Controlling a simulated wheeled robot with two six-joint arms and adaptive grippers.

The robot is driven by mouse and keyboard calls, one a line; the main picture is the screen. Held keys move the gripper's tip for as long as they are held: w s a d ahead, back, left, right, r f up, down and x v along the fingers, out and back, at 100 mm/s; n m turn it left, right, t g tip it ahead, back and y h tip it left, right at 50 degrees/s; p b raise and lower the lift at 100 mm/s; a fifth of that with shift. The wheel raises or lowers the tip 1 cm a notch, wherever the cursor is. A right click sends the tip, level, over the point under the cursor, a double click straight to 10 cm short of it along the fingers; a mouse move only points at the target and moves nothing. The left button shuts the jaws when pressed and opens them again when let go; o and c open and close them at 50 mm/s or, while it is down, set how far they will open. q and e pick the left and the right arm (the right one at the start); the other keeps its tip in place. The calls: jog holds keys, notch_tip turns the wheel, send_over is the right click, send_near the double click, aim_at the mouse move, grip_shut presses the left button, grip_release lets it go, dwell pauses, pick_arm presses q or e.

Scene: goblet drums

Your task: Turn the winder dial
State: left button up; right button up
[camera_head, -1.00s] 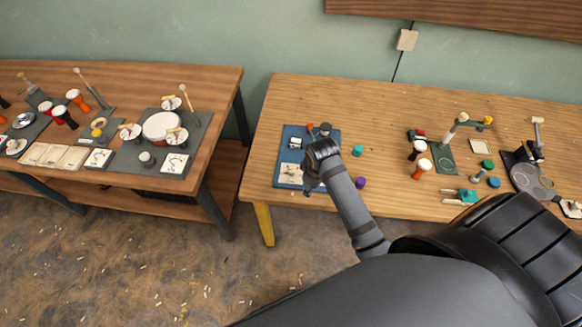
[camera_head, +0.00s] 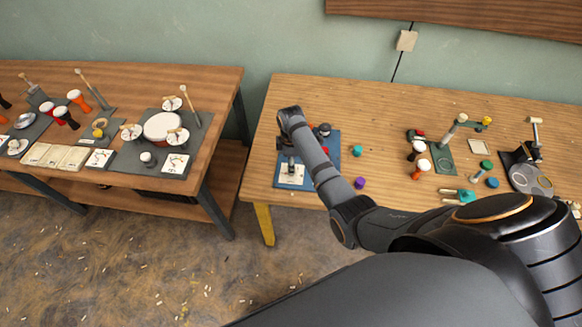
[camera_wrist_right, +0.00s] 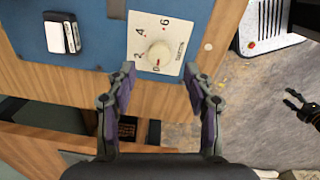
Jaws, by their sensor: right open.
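The winder dial (camera_wrist_right: 160,52) is a pale round knob with a red mark on a white plate (camera_wrist_right: 142,36) numbered 0, 2, 4, 6. The red mark is on the side by the 0. The plate also shows on the blue board (camera_head: 279,184) in the head view (camera_head: 291,175). My right gripper (camera_wrist_right: 160,72) is open and empty, its fingertips either side of the plate's near edge, apart from the knob. In the head view my forearm partly hides it. A dark claw at the right of the wrist view, apparently my left gripper (camera_wrist_right: 291,99), is open over the floor.
A black-and-white block (camera_wrist_right: 62,35) stands on the board left of the plate. Teal (camera_head: 357,151) and purple (camera_head: 360,183) pieces lie right of the board. Small drums (camera_head: 417,150) and stands are further right. The table's front edge is close to the plate.

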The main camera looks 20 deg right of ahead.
notch_tip(320, 180, down, 4)
jog(key=shift+f, duration=0.2)
grip_shut()
dwell(0.4)
